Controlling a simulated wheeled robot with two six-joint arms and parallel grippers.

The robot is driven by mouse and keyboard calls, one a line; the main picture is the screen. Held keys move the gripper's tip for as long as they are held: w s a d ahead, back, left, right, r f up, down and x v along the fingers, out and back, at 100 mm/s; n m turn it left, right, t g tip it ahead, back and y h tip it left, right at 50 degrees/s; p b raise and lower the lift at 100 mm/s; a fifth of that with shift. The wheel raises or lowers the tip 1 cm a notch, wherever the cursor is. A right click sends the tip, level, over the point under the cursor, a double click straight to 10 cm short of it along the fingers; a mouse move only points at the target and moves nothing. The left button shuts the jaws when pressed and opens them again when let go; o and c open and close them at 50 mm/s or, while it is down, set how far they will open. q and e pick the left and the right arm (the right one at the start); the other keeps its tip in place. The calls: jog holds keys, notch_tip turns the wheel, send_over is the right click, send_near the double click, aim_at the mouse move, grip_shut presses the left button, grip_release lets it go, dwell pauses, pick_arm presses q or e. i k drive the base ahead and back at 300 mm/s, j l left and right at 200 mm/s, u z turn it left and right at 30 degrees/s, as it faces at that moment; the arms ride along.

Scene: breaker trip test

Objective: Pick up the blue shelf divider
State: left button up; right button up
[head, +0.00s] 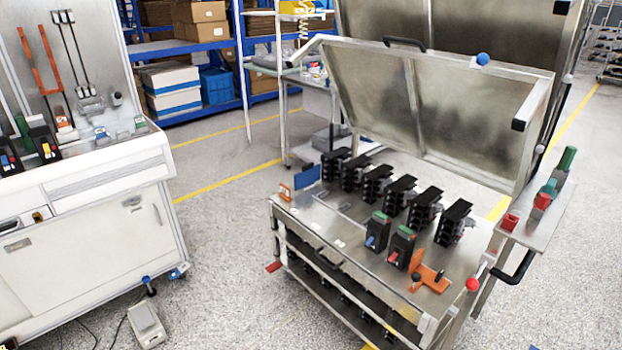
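A small flat blue panel (306,174), which may be the blue shelf divider, stands upright at the back left corner of the metal cart top (350,238). No other loose blue plate shows clearly. Neither of my grippers is in the head view, so nothing is seen held or touched by them.
Several black breaker units (378,186) stand in a row right of the panel. A white workbench (85,190) stands left, a blue storage rack (180,47) behind. Open floor (215,240) lies between bench and cart.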

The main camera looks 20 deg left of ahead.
aim_at(310, 174)
jog(key=i+j+z, duration=0.1)
jog(key=i+j, duration=0.2)
jog(key=i+j+z, duration=0.15)
jog(key=i+j, duration=0.2)
jog(key=j, duration=0.15)
jog(key=i+j+z, duration=0.1)
jog(key=i+j, duration=0.15)
jog(key=j, duration=0.2)
